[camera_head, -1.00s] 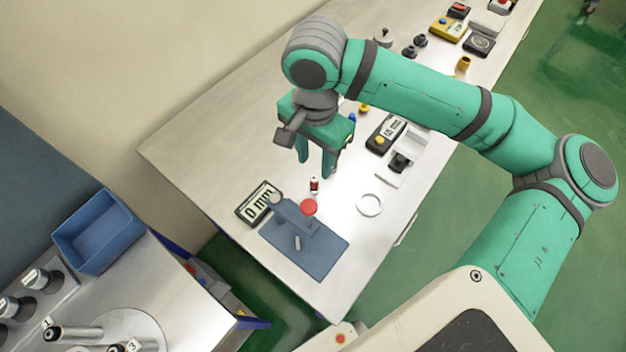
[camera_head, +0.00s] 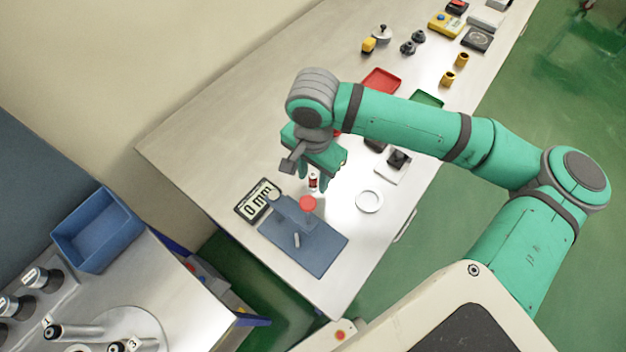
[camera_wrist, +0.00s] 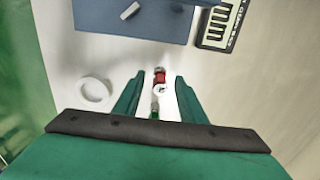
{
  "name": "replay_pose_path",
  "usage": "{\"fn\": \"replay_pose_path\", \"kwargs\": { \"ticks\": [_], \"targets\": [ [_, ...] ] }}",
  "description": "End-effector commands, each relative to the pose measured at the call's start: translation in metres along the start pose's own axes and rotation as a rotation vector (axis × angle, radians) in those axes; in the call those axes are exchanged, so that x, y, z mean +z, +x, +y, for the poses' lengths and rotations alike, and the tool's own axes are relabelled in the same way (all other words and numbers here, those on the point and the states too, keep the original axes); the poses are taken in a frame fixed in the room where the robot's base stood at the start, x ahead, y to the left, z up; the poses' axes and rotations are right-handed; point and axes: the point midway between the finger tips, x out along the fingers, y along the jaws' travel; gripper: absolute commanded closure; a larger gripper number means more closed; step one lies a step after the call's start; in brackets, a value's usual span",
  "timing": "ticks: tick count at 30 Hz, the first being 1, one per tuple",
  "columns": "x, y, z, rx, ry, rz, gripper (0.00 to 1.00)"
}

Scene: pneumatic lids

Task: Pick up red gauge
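The red gauge (camera_head: 313,181) is a small red and white cylinder standing on the pale table. My gripper (camera_wrist: 157,92) is open, with clear space between the fingers and nothing held. In the head view my gripper (camera_head: 314,183) is low, right at the gauge. A small green part below the gauge in the wrist view is unclear.
A display reading "0 mm" (camera_head: 258,203) stands left of the stand. A white ring (camera_head: 369,201) lies to the right on bare table. Red (camera_head: 381,80) and green (camera_head: 427,99) trays and several small parts lie further back.

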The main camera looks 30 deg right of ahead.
Motion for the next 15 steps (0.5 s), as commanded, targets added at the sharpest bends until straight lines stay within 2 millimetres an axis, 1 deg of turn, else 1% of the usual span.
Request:
{"fn": "replay_pose_path", "kwargs": {
  "ticks": [1,2,3,5,6,15],
  "targets": [
    [-0.0003,-0.0001,0.0002,0.000,0.001,0.000,0.62],
    [-0.0003,-0.0002,0.0002,0.000,0.001,0.000,0.67],
    [-0.0003,-0.0002,0.0003,0.000,0.001,0.000,0.77],
    [-0.0003,-0.0002,0.0002,0.000,0.001,0.000,0.91],
    [-0.0003,-0.0003,0.0002,0.000,0.001,0.000,1.00],
    [0.0000,-0.0007,-0.0001,0.000,0.000,0.000,1.00]
  ]
}}
